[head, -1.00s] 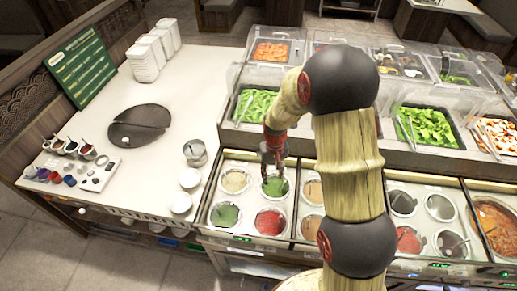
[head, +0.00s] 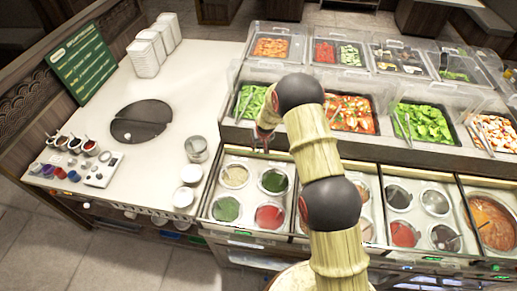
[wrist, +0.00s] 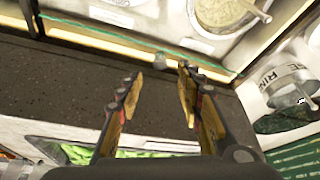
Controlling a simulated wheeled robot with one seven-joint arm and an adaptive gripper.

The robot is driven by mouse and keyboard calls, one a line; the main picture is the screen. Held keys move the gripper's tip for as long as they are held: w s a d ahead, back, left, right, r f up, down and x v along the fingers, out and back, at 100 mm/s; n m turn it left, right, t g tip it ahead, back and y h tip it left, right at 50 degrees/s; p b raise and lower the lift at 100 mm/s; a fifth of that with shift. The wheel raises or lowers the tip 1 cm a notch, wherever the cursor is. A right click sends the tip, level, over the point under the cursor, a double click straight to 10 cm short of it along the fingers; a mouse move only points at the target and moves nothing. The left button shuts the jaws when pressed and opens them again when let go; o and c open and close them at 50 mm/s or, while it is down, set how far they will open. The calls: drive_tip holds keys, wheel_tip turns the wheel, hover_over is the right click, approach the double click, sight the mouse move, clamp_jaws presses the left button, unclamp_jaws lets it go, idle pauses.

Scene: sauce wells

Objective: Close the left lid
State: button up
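The left sauce section (head: 247,193) holds pots of yellowish, green and red sauce in the head view. Its clear lid is hard to make out there, so I cannot tell its exact angle. In the wrist view a green-tinted glass edge (wrist: 210,71) runs along the section, with a small grey tab (wrist: 160,59) just beyond my fingertips. A sauce pot (wrist: 228,14) with a ladle shows beyond it. My gripper (wrist: 158,76) is open and empty, fingers apart, over the dark counter strip. In the head view my gripper (head: 262,136) is behind the left section, partly hidden by my arm.
Food trays under clear covers stand behind, with lettuce (head: 253,101) nearest my gripper. A metal cup (head: 196,149) and white bowls (head: 188,174) sit left of the section.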

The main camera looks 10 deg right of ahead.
sight(258, 149)
drive_tip(key=shift+p+x, duration=0.55)
drive_tip(key=shift+x, duration=2.85)
drive_tip(key=shift+s, duration=0.15)
drive_tip(key=shift+c, duration=1.4)
clamp_jaws()
